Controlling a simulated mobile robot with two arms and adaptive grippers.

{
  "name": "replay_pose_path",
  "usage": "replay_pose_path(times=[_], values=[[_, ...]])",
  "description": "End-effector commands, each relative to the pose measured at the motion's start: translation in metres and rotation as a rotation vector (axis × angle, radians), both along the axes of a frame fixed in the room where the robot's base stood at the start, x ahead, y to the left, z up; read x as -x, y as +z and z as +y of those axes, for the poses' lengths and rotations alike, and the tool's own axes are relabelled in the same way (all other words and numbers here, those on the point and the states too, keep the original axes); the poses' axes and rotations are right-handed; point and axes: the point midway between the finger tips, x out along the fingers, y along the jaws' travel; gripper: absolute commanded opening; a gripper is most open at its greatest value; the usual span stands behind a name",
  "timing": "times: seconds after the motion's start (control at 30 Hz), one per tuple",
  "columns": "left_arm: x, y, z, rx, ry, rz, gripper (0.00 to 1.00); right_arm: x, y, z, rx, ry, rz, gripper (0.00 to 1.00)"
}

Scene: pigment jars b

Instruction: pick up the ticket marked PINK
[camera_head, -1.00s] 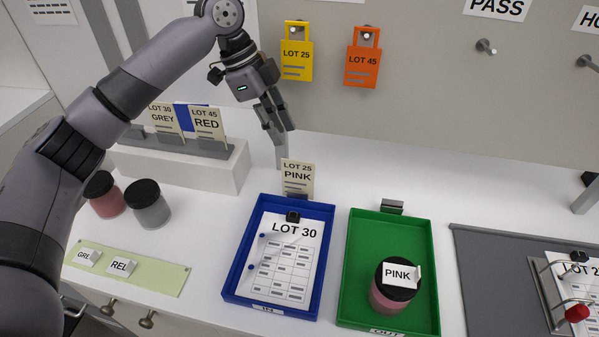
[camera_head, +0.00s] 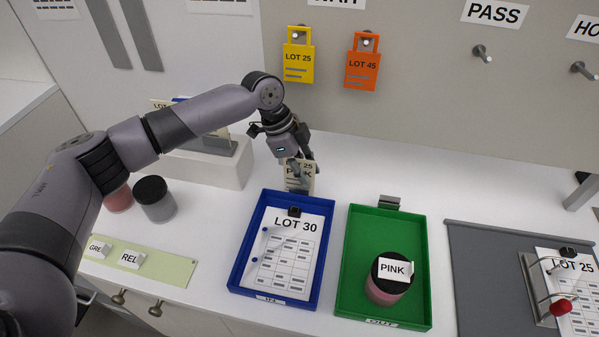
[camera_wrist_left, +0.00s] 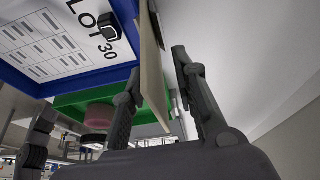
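The cream ticket marked PINK (camera_head: 309,167) stands upright in a holder at the back edge of the blue tray (camera_head: 236,270). My left gripper (camera_head: 303,178) is at the ticket from above and behind, and its fingers partly cover the lettering. In the left wrist view the ticket (camera_wrist_left: 153,65) appears edge-on between the two fingers of the left gripper (camera_wrist_left: 160,80). It is close to the left finger, with a gap to the right finger, so the gripper looks open. Contact with the left finger cannot be told.
A green tray (camera_head: 350,290) stands to the right with a pink jar (camera_head: 385,295) labelled PINK. The blue tray holds a LOT 30 sheet (camera_head: 285,262). A ticket rack (camera_head: 205,165) and a grey jar (camera_head: 155,203) stand left. Yellow (camera_head: 298,62) and orange (camera_head: 362,68) tags hang behind.

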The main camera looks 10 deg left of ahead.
Motion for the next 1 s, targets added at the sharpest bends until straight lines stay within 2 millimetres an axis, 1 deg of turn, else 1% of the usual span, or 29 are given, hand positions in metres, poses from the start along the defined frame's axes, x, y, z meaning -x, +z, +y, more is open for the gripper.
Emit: replay_pose_path(times=[0.2, 0.23, 0.6, 1.0], values=[[-0.0001, -0.0013, -0.0002, 0.0, 0.0, 0.0, 0.27, 0.0008, -0.0003, -0.0007, 0.001, 0.0, 0.002, 0.28], [-0.0001, -0.0012, -0.0002, 0.0, 0.0, 0.0, 0.25, 0.0008, -0.0003, -0.0007, 0.001, 0.0, 0.002, 0.28], [0.0, -0.0008, -0.0001, 0.0, 0.0, 0.0, 0.01, 0.0011, -0.0003, -0.0026, 0.004, 0.001, 0.002, 0.28], [-0.0002, 0.0002, -0.0001, 0.0, 0.0, 0.0, 0.0, 0.0012, -0.0009, -0.0029, 0.004, 0.002, 0.002, 0.28]])
